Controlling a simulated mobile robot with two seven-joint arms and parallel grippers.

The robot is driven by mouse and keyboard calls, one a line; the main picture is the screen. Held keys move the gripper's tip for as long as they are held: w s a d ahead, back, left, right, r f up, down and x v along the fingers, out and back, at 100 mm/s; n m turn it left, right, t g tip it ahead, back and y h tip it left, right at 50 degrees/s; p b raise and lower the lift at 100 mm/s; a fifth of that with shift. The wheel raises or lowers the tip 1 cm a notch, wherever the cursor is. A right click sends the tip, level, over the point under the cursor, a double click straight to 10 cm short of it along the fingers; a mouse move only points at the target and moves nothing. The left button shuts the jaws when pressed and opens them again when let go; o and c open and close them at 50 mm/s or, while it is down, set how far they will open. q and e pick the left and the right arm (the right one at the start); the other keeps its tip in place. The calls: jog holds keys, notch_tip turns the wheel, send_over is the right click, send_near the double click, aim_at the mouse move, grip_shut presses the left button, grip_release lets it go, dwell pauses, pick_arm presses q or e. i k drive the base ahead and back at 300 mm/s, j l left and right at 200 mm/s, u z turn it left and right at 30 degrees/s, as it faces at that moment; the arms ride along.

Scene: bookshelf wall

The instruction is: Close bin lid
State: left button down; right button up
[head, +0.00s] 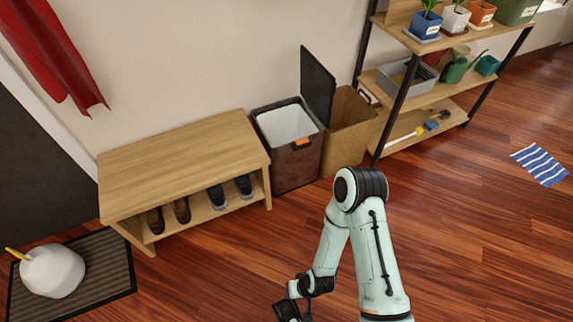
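The bin (294,162) is dark brown with a white inside and stands against the wall, right of the wooden bench. Its black lid (318,86) is open and stands upright at the bin's right edge. An orange patch shows on the bin's front near the rim. My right gripper (289,312) is at the bottom edge of the head view, low over the floor and well short of the bin. It is dark and partly cut off, so its opening cannot be told. My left gripper is not in view.
The bench (180,160) with shoes is on the left, and a shelf rack (425,95) with plants is on the right. The wooden floor (250,250) before the bin is clear.

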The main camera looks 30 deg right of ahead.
aim_at(318, 86)
jog(key=z, duration=1.45)
